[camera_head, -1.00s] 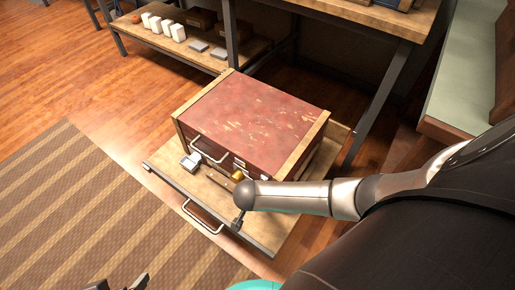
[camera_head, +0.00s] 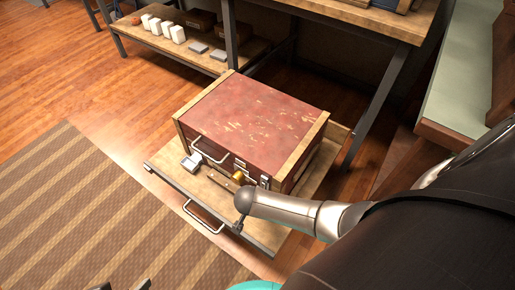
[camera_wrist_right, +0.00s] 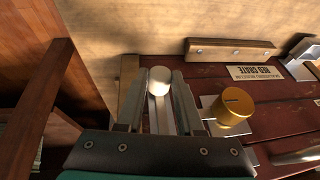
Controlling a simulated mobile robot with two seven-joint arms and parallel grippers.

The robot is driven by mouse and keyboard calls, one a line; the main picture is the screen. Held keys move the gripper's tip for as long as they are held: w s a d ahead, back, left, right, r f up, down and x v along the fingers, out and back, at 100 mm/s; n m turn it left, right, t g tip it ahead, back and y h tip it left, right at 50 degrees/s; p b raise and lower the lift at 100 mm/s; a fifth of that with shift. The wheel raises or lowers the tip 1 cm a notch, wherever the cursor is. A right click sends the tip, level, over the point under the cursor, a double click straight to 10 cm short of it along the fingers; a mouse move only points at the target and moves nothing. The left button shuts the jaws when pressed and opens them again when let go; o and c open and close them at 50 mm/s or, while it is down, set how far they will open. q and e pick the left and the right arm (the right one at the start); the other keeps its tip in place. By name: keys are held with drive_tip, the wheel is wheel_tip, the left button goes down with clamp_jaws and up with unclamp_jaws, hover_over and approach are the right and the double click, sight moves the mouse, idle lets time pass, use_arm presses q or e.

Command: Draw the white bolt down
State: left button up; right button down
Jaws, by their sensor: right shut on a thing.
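The white bolt (camera_wrist_right: 159,76) has a pale rounded knob and sits near the corner of the red crate's face in the right wrist view. My right gripper (camera_wrist_right: 158,88) is shut on it, one finger on each side. In the head view the bolt and right gripper fingers are hard to make out beside my wrist. The red crate (camera_head: 255,115) has a worn red top with wooden edges. A brass knob (camera_wrist_right: 232,105) stands right beside my right gripper's fingers; it also shows in the head view (camera_head: 238,176). My left gripper (camera_head: 121,287) barely shows at the bottom edge, its tips apart.
A label plate (camera_wrist_right: 254,73) and a wooden strip (camera_wrist_right: 230,50) are on the crate's face. A metal handle (camera_head: 209,151) is left of the brass knob. The crate rests on a wooden board (camera_head: 165,158) with a front handle (camera_head: 203,220). A striped rug (camera_head: 75,215) lies left.

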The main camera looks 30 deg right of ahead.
drive_tip(key=shift+w+a+f, duration=0.15)
drive_tip(key=shift+w+a, duration=0.25)
use_arm(q)
drive_tip(key=shift+w+a+f, duration=0.1)
drive_tip(key=shift+a+f, duration=0.05)
drive_tip(key=shift+f, duration=0.05)
use_arm(e)
drive_tip(key=shift+s+a+f, duration=0.1)
drive_tip(key=shift+s+f, duration=0.15)
drive_tip(key=shift+s, duration=0.1)
drive_tip(key=c, duration=0.8)
unclamp_jaws()
drive_tip(key=shift+f, duration=0.15)
drive_tip(key=shift+o, duration=1.3)
drive_tip(key=shift+s+d, duration=0.1)
drive_tip(key=shift+d, duration=0.1)
use_arm(q)
drive_tip(key=shift+r, duration=0.15)
use_arm(e)
drive_tip(key=shift+s, duration=0.1)
